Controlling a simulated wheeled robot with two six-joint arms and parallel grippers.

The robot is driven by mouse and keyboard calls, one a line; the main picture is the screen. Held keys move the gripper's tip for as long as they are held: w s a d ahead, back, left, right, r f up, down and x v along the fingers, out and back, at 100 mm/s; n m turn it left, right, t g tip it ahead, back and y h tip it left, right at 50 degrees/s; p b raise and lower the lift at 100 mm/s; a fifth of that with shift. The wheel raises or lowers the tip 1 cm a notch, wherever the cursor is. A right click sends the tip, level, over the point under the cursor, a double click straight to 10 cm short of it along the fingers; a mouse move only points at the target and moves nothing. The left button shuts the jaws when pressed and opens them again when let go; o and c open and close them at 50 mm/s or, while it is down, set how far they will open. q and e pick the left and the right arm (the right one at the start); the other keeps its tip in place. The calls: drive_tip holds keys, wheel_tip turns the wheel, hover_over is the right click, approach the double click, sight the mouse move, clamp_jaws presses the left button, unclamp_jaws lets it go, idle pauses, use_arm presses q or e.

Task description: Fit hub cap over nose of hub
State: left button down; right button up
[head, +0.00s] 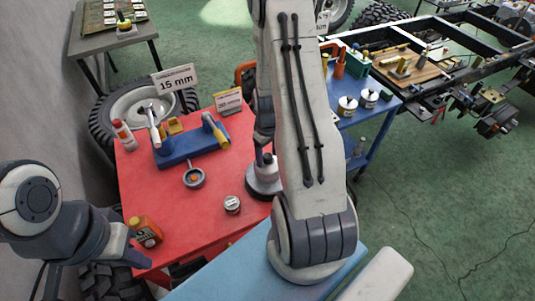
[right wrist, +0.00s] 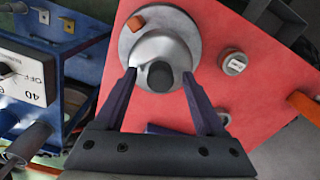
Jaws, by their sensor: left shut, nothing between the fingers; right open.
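The hub (head: 262,185) stands on the red table, partly behind my right arm. In the right wrist view it is a pale round flange (right wrist: 127,42) with a silver dome (right wrist: 150,46) and a dark round end (right wrist: 160,76). I cannot tell whether the dome is the hub cap or part of the hub. My right gripper (right wrist: 162,76) is open, one finger either side of the dome's near end, gripping nothing. It hangs over the hub.
A blue cart (head: 372,122) stands at right. The front of the red table is fairly clear.

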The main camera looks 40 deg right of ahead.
wheel_tip(320, 180, up, 11)
drive_tip(key=b, duration=0.1)
drive_tip(key=shift+f+b, duration=0.2)
drive_tip(key=shift+b, duration=0.2)
idle(0.4)
drive_tip(key=s+a+r+n+b, duration=0.1)
drive_tip(key=a+r+n, duration=0.3)
drive_tip(key=a, duration=1.4)
drive_tip(key=s+a+r+n+y+b, duration=0.1)
drive_tip(key=s+a+r, duration=0.3)
drive_tip(key=s+a, duration=0.8)
drive_tip(key=s+n, duration=0.1)
drive_tip(key=s, duration=0.2)
drive_tip(key=shift+s+a, duration=0.2)
drive_tip(key=shift+a, duration=0.2)
